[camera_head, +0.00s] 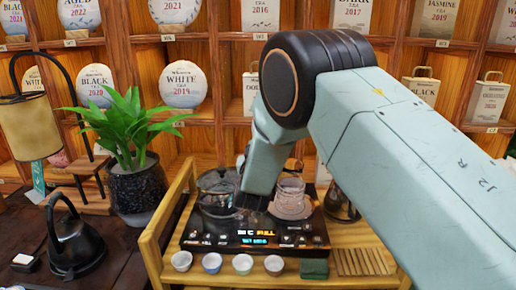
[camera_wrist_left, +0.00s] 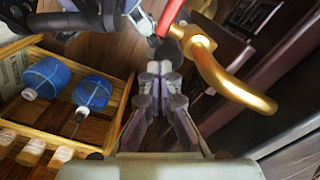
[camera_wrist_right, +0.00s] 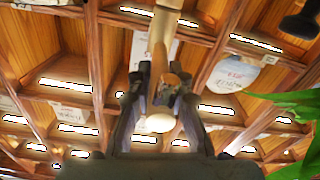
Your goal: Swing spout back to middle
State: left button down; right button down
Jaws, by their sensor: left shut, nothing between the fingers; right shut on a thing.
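My right gripper (camera_wrist_right: 160,97) is shut on a pale tan tube (camera_wrist_right: 157,45) with a rounded whitish end; I cannot tell for sure that this is the spout. In the head view my right arm reaches down to the black tea stove (camera_head: 225,239), and its dark gripper (camera_head: 254,200) is low between a glass kettle (camera_head: 217,190) and a clear glass vessel (camera_head: 290,198). What it holds is hidden there. My left gripper (camera_wrist_left: 160,68) is shut and empty in the left wrist view, and is not in the head view.
A potted plant (camera_head: 133,190) and a black kettle (camera_head: 75,242) stand at left. A wooden crate (camera_wrist_left: 117,95) and a curved golden tube (camera_wrist_left: 230,85) flank my left gripper.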

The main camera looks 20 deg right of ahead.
dwell(0.3)
jog(key=c, duration=1.2)
grip_release()
jog(key=shift+w+d+f, duration=0.1)
jog(key=shift+d+f, duration=0.05)
jog(key=shift+v, duration=3.85)
